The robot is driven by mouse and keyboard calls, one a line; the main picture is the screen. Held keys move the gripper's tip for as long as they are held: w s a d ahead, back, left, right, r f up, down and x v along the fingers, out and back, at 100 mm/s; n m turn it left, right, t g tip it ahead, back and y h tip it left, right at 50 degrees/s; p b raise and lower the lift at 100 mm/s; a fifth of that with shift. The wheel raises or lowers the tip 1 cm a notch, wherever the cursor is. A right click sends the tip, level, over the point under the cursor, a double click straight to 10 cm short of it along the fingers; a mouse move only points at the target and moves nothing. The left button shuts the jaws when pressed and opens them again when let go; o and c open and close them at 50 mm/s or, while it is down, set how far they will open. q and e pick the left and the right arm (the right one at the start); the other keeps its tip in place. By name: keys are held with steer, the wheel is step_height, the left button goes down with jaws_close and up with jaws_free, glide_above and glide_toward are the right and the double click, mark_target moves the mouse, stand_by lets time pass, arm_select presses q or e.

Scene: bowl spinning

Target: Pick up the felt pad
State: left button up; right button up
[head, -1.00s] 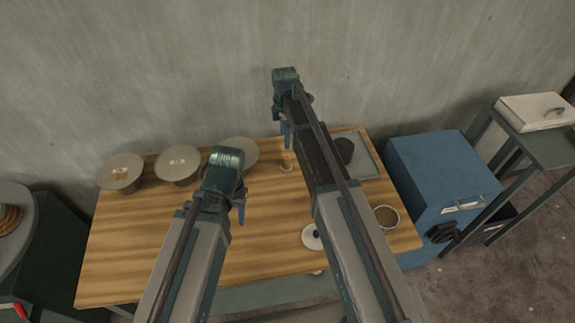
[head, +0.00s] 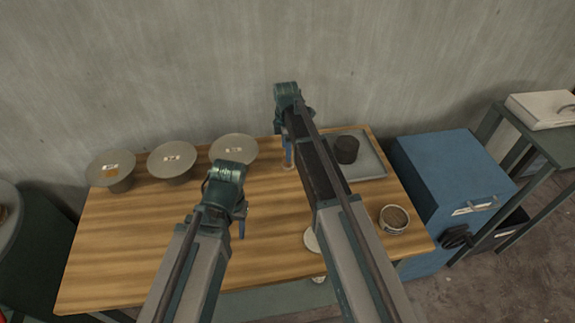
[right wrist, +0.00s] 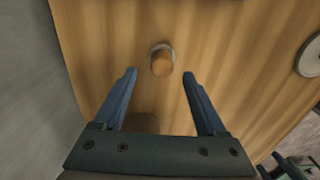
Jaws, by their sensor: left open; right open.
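A small round piece with an orange-brown knob and a pale base (right wrist: 162,63) stands on the wooden table; it looks like the felt pad, though I cannot be sure. In the head view it shows partly (head: 288,166) below my right gripper (head: 288,153). In the right wrist view my right gripper (right wrist: 159,74) is open, its fingertips on either side of the near edge of the piece, not closed on it. My left gripper (head: 241,222) is open and empty above the middle of the table, to the left.
Three grey discs on stands (head: 172,158) line the table's back left. A grey tray (head: 372,165) with a dark cylinder (head: 346,150) is at the back right. A pale disc (head: 311,240) is partly behind my right arm. A filled bowl (head: 394,219) stands near the right edge, beside a blue cabinet (head: 452,180).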

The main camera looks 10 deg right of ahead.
arm_select(q)
step_height(320, 180, down, 5)
steer(key=b, duration=0.4)
arm_select(e)
steer(key=f, duration=0.4)
steer(key=shift+s+d+f, duration=0.15)
steer(key=shift+d+f, duration=0.05)
steer(key=shift+f, duration=0.2)
arm_select(q)
steer(key=shift+r, duration=0.15)
arm_select(e)
steer(key=shift+r, duration=0.1)
jaws_close()
